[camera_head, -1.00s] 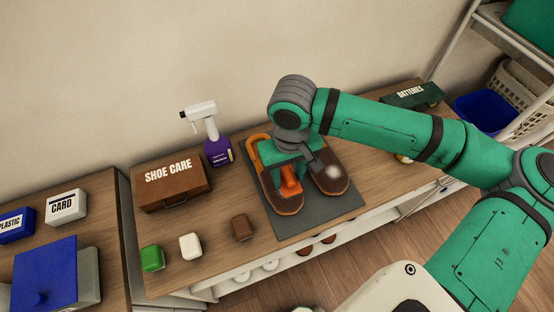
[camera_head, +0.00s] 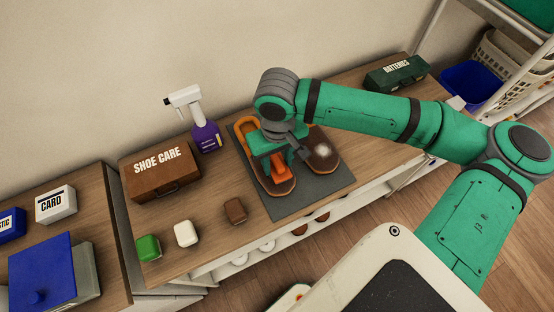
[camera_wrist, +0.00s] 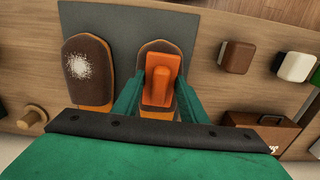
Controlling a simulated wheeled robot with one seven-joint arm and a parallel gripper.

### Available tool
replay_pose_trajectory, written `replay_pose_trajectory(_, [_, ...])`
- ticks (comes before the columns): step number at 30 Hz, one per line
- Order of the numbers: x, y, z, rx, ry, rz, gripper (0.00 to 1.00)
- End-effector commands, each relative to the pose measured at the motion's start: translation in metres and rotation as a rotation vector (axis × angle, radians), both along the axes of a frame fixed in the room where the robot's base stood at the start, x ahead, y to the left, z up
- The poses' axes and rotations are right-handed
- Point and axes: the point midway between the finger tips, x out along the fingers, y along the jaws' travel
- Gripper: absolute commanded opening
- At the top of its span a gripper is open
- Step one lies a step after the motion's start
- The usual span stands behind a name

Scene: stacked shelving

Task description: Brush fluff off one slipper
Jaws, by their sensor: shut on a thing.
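Two brown slippers with orange edges lie side by side on a dark grey mat (camera_head: 312,191). The right one in the head view (camera_head: 325,163) carries a white patch of fluff (camera_head: 323,151); it is at left in the wrist view (camera_wrist: 88,82). The other slipper (camera_head: 280,187) shows no fluff on its visible part. My gripper (camera_head: 272,160) is over this slipper, shut on an orange tool (camera_wrist: 161,80), apparently the brush. The tool is upright above the slipper's top; its underside is hidden, so I cannot tell whether it touches.
A purple spray bottle (camera_head: 205,135) and a brown shoe care case (camera_head: 160,175) stand left of the mat. Green (camera_head: 148,248), white (camera_head: 186,233) and brown (camera_head: 235,210) blocks line the front. A green batteries box (camera_head: 395,74) stands far right.

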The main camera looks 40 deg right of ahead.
Motion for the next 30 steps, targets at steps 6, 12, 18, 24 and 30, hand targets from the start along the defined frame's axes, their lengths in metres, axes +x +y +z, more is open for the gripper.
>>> replay_pose_trajectory(6, [-0.001, -0.001, -0.001, 0.000, 0.000, -0.002, 0.21])
replay_pose_trajectory(12, [0.000, 0.000, -0.008, 0.001, 0.001, 0.000, 0.21])
replay_pose_trajectory(18, [0.000, 0.000, -0.014, 0.000, 0.000, 0.002, 0.21])
replay_pose_trajectory(24, [0.000, 0.000, -0.014, 0.000, 0.000, 0.002, 0.21])
replay_pose_trajectory(30, [0.000, 0.000, -0.015, 0.000, 0.000, 0.000, 0.21])
